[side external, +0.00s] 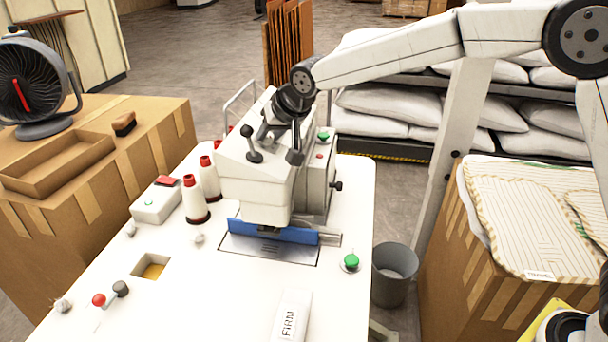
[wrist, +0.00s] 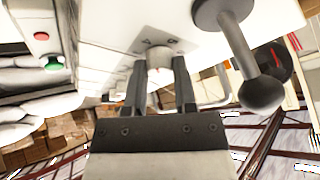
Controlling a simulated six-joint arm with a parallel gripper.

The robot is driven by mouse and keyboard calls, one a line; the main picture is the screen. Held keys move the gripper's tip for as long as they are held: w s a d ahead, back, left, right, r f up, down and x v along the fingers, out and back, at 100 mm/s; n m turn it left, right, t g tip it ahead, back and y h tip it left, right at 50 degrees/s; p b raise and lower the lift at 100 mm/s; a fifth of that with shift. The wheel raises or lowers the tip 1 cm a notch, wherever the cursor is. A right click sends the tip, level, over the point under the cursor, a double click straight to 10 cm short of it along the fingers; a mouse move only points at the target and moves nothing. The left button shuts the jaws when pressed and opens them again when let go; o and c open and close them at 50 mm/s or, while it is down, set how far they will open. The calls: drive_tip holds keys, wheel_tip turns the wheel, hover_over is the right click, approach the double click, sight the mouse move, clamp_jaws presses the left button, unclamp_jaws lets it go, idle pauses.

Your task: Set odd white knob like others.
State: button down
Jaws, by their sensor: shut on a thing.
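A white knob (wrist: 158,58) shows in the wrist view on the pale face of the sewing machine (side external: 255,180), with small dark marks beside it. My gripper (wrist: 159,72) has its two dark fingers on either side of this knob and is shut on it. In the side view my gripper (side external: 264,136) reaches down to the upper part of the machine. The knob is hidden there, and its pointing direction is not clear.
A black ball-ended lever (wrist: 262,92) stands close beside my gripper. Red and green buttons (wrist: 53,63) are on the machine's other panel. Red-topped thread cones (side external: 194,200) stand left of the machine. A white FIRM piece (side external: 291,318) lies on the white table (side external: 220,300).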

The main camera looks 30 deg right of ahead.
drive_tip(key=shift+d+n+y, duration=0.1)
drive_tip(key=shift+n+y, duration=0.9)
drive_tip(key=shift+n, duration=1.2)
drive_tip(key=shift+d+n+y, duration=0.1)
drive_tip(key=shift+n+y, duration=0.6)
drive_tip(key=shift+n, duration=1.3)
drive_tip(key=n, duration=0.2)
drive_tip(key=n+g+y, duration=0.1)
drive_tip(key=n, duration=0.1)
drive_tip(key=shift+g, duration=0.3)
drive_tip(key=shift+w+d+n+g+y, duration=0.1)
drive_tip(key=shift+n+g+y, duration=0.25)
drive_tip(key=shift+n, duration=0.7)
drive_tip(key=shift+n+g+y, duration=0.25)
drive_tip(key=shift+n+g, duration=0.1)
drive_tip(key=shift+n, duration=0.7)
drive_tip(key=shift+c, duration=2.1)
unclamp_jaws()
drive_tip(key=v, duration=0.7)
drive_tip(key=shift+d+r, duration=0.25)
drive_tip(key=shift+r, duration=0.05)
